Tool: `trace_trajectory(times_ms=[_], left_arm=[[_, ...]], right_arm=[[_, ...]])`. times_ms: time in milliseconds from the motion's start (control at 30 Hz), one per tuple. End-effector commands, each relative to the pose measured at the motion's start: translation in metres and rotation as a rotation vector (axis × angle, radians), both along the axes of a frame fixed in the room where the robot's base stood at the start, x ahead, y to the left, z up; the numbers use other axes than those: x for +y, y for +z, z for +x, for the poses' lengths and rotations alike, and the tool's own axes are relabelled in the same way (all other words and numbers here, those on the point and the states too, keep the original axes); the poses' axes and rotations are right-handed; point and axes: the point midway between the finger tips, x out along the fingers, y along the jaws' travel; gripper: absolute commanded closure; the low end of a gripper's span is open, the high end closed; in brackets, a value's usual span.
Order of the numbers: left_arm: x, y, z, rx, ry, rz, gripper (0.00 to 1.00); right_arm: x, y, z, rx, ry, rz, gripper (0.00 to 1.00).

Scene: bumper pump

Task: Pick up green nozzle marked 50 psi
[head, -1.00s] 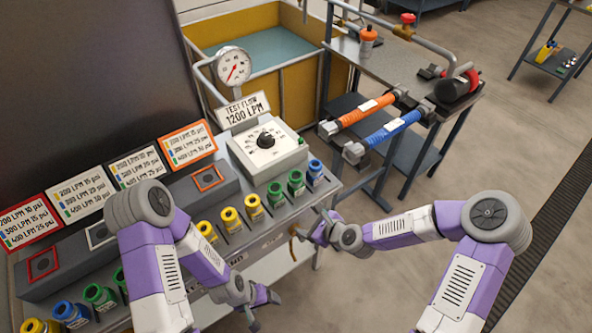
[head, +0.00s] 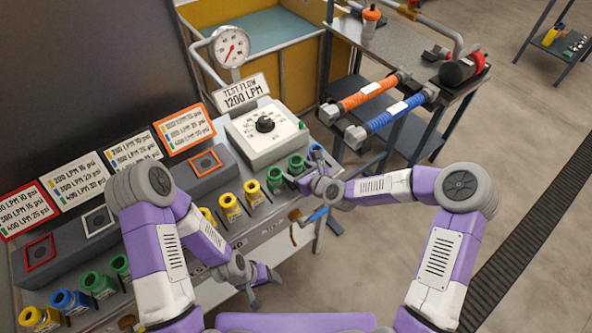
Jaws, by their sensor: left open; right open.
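Two more green nozzles (head: 98,286) (head: 120,266) stand at the left end of the row. Their markings are too small to read, so I cannot tell which is 50 psi. My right gripper (head: 305,184) is open at the bench's front edge, close to the right-hand green nozzles, and partly covers that area. I cannot tell whether it touches one. My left gripper (head: 263,290) is open and empty, low in front of the bench.
Several yellow nozzles (head: 230,207) stand left of the right-hand green pair. Behind are a dial box (head: 266,132), a gauge (head: 230,47) and signs with flow and psi figures (head: 187,130). A cart (head: 395,62) with orange and blue hoses stands right. The floor at right is open.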

Motion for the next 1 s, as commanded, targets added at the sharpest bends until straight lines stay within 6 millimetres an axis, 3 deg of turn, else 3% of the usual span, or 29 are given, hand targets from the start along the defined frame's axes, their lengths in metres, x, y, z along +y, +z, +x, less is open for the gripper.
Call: trace_trajectory(times_ms=[200,600,867,1000], left_arm=[[0.000,0.000,0.000,0.000,0.000,0.000,0.24],[0.000,0.000,0.000,0.000,0.000,0.000,0.24],[0.000,0.001,0.000,0.000,0.000,0.000,0.24],[0.000,0.007,0.000,0.000,0.000,0.000,0.24]], right_arm=[[0.000,0.000,0.000,0.000,0.000,0.000,0.24],[0.000,0.000,0.000,0.000,0.000,0.000,0.86],[0.000,0.004,0.000,-0.002,0.000,0.000,0.86],[0.000,0.022,0.001,-0.005,-0.001,0.000,0.86]])
